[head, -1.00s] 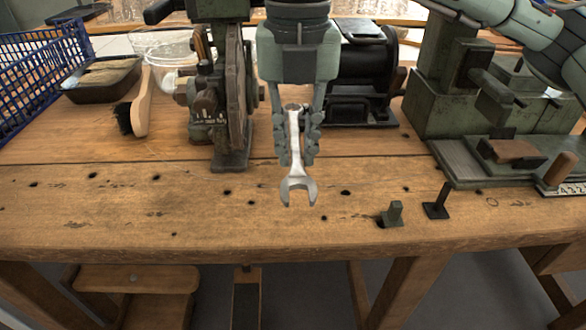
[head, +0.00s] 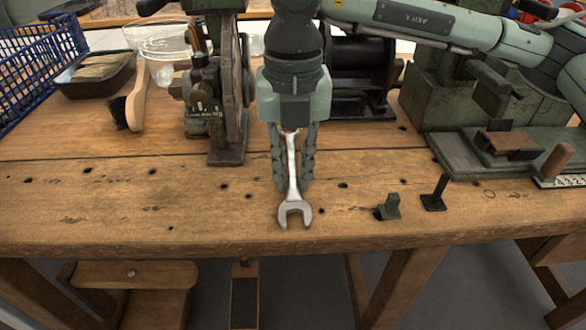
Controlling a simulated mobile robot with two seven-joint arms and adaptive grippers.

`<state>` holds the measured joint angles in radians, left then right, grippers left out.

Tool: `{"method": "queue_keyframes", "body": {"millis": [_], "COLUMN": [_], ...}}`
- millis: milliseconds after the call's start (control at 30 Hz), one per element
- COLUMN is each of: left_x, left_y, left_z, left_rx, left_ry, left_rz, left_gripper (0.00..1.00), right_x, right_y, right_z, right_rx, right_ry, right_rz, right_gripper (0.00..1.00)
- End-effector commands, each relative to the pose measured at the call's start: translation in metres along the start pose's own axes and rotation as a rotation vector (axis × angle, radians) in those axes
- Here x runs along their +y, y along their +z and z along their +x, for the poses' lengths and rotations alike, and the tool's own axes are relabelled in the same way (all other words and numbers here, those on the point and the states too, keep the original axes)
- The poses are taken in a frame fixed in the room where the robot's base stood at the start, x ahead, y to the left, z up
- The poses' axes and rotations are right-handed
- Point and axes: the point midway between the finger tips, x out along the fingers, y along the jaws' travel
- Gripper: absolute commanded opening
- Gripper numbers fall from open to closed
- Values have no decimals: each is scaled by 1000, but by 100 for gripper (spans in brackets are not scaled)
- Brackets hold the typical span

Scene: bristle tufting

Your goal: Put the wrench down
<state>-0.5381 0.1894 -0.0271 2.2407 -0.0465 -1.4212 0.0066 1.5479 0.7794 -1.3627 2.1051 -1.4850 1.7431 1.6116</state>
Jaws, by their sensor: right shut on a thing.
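The silver open-ended wrench (head: 293,194) hangs in my right gripper (head: 292,186), its open jaw end pointing down and toward the front of the workbench (head: 130,210). The gripper's two fingers stand either side of the handle and are shut on it. The jaw end is low, over the bench top near its front edge. I cannot tell whether it touches the wood. The wrench's upper end is partly hidden between the fingers. My left gripper is not in view.
A green grinding machine (head: 228,120) stands left of my gripper, and a dark motor-like machine (head: 358,75) behind it. Small metal pegs (head: 390,207) stand to the right. A brush (head: 130,100) and a blue crate (head: 38,68) are at left. The front left bench is clear.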

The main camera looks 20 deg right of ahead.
Motion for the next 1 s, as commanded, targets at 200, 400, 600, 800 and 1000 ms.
{"method": "queue_keyframes", "body": {"millis": [200, 400, 600, 800, 1000], "left_x": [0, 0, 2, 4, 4], "left_y": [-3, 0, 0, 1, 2], "left_z": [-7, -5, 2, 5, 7], "left_rx": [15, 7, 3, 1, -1], "left_ry": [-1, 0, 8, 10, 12], "left_rz": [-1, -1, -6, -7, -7], "left_gripper": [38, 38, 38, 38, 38], "right_x": [0, 0, 0, 1, 1], "right_y": [0, 0, 0, 1, 0], "right_z": [0, 0, -6, -44, -88], "right_rx": [0, 0, 0, -4, -2], "right_ry": [0, 0, 0, 2, 2], "right_rz": [0, 0, 0, 0, -2], "right_gripper": [37, 37, 37, 37, 37]}}
